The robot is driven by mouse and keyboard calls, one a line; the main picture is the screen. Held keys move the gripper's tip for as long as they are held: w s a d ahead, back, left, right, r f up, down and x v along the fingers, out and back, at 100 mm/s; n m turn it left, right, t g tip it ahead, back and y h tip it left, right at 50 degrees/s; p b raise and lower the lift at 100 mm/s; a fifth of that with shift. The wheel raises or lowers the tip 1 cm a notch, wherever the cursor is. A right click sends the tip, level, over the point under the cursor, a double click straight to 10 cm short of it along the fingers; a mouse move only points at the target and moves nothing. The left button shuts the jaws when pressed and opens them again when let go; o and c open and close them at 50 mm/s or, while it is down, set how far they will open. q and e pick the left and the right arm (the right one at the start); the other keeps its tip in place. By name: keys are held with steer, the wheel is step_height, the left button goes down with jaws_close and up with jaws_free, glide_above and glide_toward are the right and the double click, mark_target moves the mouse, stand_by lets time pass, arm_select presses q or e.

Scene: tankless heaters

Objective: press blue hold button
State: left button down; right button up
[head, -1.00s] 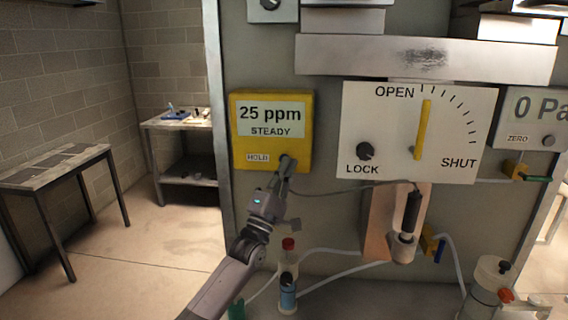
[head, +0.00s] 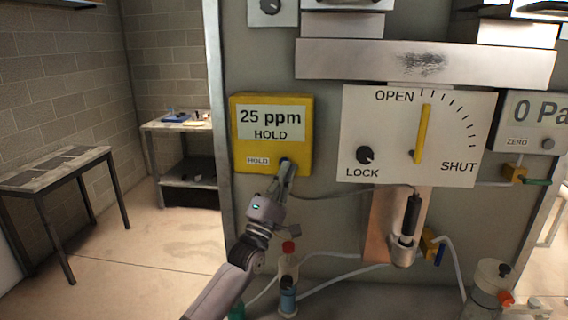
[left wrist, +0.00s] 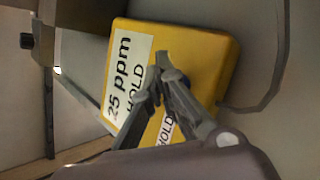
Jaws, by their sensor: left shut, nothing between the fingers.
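The yellow meter (head: 239,142) is mounted on the grey panel, and its display (head: 271,123) reads "25 ppm" and "HOLD". A white "HOLD" label (head: 257,161) sits at its lower left. Part of the blue hold button (head: 285,161) shows at the meter's lower right, just above my left fingertips. My left gripper (head: 286,169) is shut and empty, with its tips at or very near the button. My right gripper is not in view.
A white dial plate (head: 385,130) with a yellow lever (head: 422,130) and a black lock knob (head: 364,154) is right of the meter. A red-capped bottle (head: 288,265) and tubing stand below. A bench (head: 50,172) stands at the left.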

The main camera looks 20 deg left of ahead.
arm_select(q)
steer(key=s+d+p, duration=0.1)
steer(key=s+p, duration=0.2)
steer(key=s, duration=0.2)
steer(key=shift+s+d, duration=0.4)
